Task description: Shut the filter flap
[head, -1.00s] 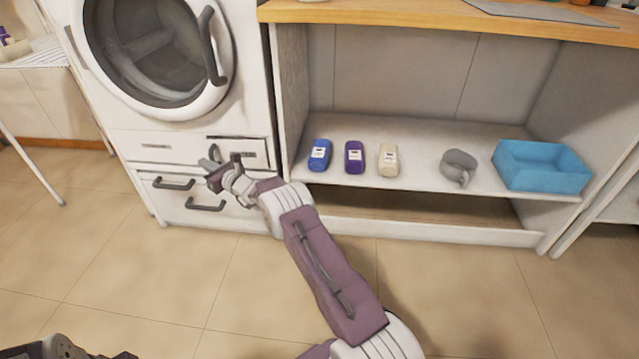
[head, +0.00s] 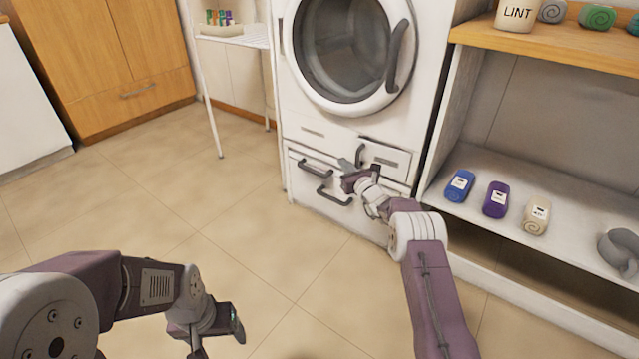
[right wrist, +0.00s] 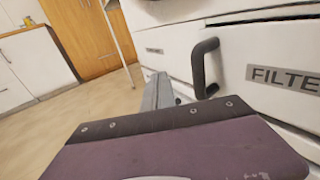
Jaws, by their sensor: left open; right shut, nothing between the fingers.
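The filter flap (head: 392,158) is a white panel in the front of the washing machine (head: 300,120), below its round door. A dark gap shows along the flap's top edge, so it looks slightly ajar. In the right wrist view the flap (right wrist: 284,76) bears a FILTER label and has a dark upright handle (right wrist: 203,68) at its left. My right gripper (head: 352,172) is shut and empty, low in front of the flap near its handle; I cannot tell whether it touches. My left gripper (head: 218,334) is open and empty above the floor at lower left.
A shelf unit (head: 450,215) with blue, purple and beige bottles stands to the right. A white rack (head: 238,38) stands left of the machine. The tiled floor (head: 165,180) between is clear.

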